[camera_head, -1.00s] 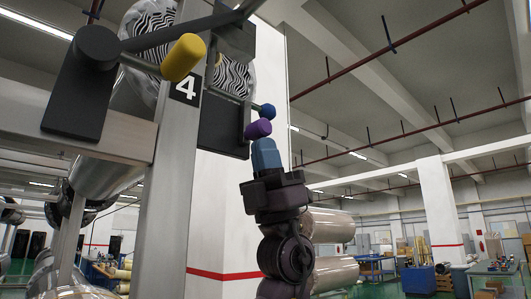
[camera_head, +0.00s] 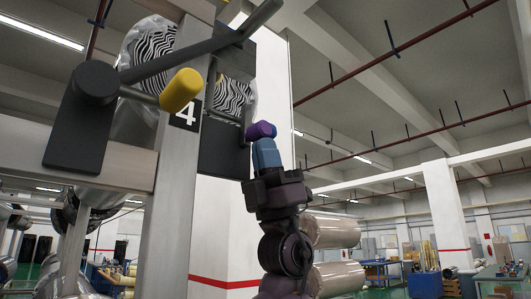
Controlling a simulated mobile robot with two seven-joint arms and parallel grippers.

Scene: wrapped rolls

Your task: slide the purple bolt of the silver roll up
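The purple bolt knob (camera_head: 259,131) sticks out at the right edge of a dark plate on the grey post. My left gripper is not in view.
The grey post carries a sign with a 4 (camera_head: 186,114). A yellow handle (camera_head: 181,90) and a long dark lever (camera_head: 200,46) stand out left of and above the bolt. Brown wrapped rolls (camera_head: 335,230) lie behind my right arm. Open space lies to the right.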

